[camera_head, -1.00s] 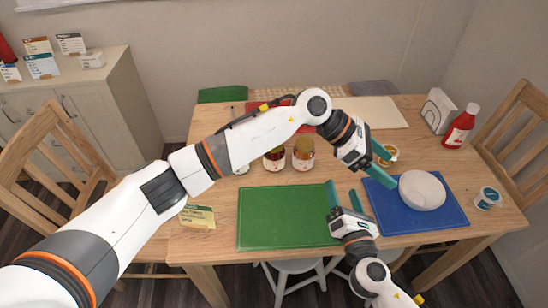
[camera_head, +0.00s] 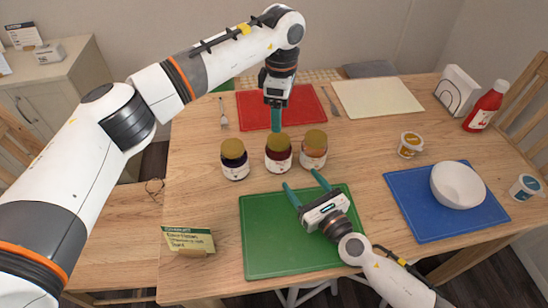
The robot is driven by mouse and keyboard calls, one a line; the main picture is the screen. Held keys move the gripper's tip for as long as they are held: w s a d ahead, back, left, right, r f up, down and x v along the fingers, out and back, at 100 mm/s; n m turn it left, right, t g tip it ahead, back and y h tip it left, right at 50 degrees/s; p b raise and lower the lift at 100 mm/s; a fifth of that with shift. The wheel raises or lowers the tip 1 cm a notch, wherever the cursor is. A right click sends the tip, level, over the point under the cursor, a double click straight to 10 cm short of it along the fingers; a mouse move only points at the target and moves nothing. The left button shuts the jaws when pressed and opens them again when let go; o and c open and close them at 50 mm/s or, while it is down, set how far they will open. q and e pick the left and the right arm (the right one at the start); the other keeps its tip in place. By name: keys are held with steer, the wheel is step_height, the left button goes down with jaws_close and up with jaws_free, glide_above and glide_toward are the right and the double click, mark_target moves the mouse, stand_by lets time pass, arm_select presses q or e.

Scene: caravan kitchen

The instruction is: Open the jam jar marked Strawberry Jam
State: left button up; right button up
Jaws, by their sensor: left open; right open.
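Three jars with gold lids stand in a row on the table: a dark one (camera_head: 235,172), a red one in the middle (camera_head: 278,165) and an orange-brown one (camera_head: 313,161). Their label text is too small to read, so I cannot tell which is Strawberry Jam. My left gripper (camera_head: 276,122) points down just behind or above the middle jar's lid; I cannot tell whether it touches. Its fingers overlap in this view, and nothing shows between them. My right gripper (camera_head: 302,180) is open and empty above the green board, its fingertips pointing toward the middle and right jars.
A green board (camera_head: 268,250) lies in front of the jars, with a card sign (camera_head: 189,240) to its left. A blue board (camera_head: 418,215) with a white bowl (camera_head: 457,184) is at right. A red mat (camera_head: 252,112), a small tub (camera_head: 409,144) and a ketchup bottle (camera_head: 485,107) are also there.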

mark_target(279, 153)
arm_select(q)
steer(key=shift+w+a+f, duration=0.1)
steer(key=shift+w+f, duration=0.05)
steer(key=shift+f, duration=0.1)
arm_select(e)
steer(key=x, duration=1.2)
steer(key=shift+w+a+f, duration=0.1)
steer(key=shift+w+f, duration=0.05)
steer(key=shift+w, duration=0.05)
